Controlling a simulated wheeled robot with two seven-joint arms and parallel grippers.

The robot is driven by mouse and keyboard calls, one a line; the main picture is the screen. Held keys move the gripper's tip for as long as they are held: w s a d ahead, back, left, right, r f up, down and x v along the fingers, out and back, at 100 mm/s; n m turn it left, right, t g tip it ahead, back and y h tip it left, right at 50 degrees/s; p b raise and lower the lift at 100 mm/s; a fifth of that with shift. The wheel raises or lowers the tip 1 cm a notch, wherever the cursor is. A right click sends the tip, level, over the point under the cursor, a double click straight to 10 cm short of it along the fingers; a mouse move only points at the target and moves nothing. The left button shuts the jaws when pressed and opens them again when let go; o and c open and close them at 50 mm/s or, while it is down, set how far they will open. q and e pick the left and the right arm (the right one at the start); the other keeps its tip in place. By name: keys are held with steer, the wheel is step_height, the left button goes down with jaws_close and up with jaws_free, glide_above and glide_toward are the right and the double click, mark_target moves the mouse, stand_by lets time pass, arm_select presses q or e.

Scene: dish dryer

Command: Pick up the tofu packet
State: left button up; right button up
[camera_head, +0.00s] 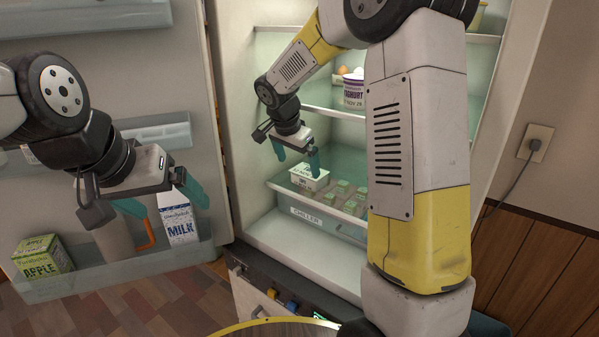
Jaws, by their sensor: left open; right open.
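A small white packet with green print, which looks like the tofu packet (308,179), sits at the left front of the lower glass shelf inside the open fridge. My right gripper (297,159) is inside the fridge just above and behind the packet. Its teal fingers are spread, with nothing between them; one fingertip overlaps the packet's top edge in view, and I cannot tell if they touch. My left gripper (163,199) is open and empty in front of the fridge door, beside the milk carton.
Several small green-topped items (343,196) stand right of the packet, above the chiller drawer (306,216). A yoghurt tub (353,92) stands on the shelf above. The door shelf holds a milk carton (180,222) and an apple carton (42,259).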

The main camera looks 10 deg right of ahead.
mark_target(302, 176)
steer(key=x, duration=0.6)
steer(key=shift+f, duration=0.1)
steer(key=c, duration=1.7)
steer(key=shift+r, duration=0.2)
steer(key=shift+r, duration=0.65)
step_height(302, 176, up, 2)
steer(key=shift+s+r, duration=0.15)
steer(key=s+d, duration=0.1)
steer(key=s, duration=0.4)
steer(key=s+d, duration=0.2)
steer(key=s, duration=0.3)
steer(key=s+d+r, duration=0.1)
steer(key=s, duration=0.4)
steer(key=shift+d, duration=0.3)
